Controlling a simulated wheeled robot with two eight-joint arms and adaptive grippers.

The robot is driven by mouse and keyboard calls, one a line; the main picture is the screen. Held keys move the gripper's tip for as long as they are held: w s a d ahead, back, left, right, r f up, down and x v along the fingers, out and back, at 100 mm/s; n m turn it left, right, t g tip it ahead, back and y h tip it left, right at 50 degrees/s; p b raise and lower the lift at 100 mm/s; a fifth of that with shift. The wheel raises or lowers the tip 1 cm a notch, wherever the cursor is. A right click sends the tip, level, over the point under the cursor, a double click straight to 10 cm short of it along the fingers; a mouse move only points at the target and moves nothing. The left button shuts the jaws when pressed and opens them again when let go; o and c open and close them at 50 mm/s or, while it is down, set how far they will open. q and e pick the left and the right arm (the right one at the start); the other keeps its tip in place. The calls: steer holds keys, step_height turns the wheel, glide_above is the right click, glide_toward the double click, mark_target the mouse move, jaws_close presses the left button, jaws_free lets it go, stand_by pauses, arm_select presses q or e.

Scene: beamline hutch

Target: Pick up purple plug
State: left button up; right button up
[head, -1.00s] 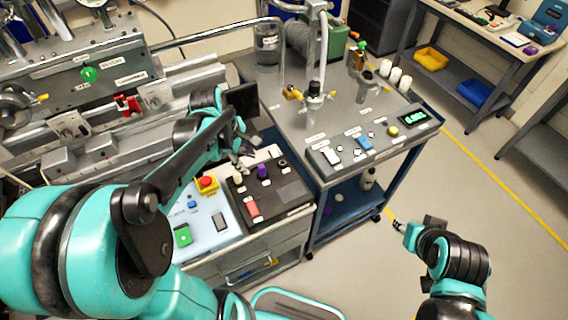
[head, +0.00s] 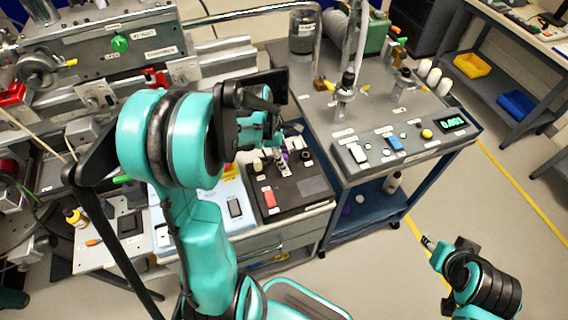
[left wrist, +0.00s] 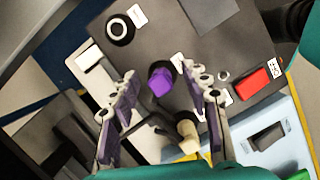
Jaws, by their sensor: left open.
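The purple plug (left wrist: 160,82) stands in the dark panel (left wrist: 215,65). In the left wrist view it shows between the fingertips of my left gripper (left wrist: 157,75). The gripper is open, with one finger on each side and a gap to the plug on both sides. I cannot tell how far above the plug the tips are. In the head view my left gripper (head: 281,167) is over the panel and largely covers the plug. My right gripper (head: 429,243) is at the lower right, away from the panel, and its fingers are too small to read.
A beige plug (left wrist: 187,130) stands near the purple one, between the fingers. A black round socket (left wrist: 120,28) and a red block (left wrist: 258,78) are on the same panel. A grey cart (head: 375,160) with a display stands to the right.

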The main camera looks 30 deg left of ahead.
mark_target(284, 156)
arm_select(q)
steer(key=shift+c, duration=1.3)
jaws_close()
steer(key=shift+r, duration=0.1)
steer(key=shift+r+p, duration=0.25)
steer(key=shift+p, duration=0.05)
step_height(284, 156, up, 4)
steer(key=shift+r+p, duration=0.1)
steer(key=shift+p, duration=0.95)
steer(key=d+r+p, duration=0.3)
steer(key=d+r, duration=0.3)
steer(key=d, duration=0.5)
steer(key=shift+s+d, duration=0.35)
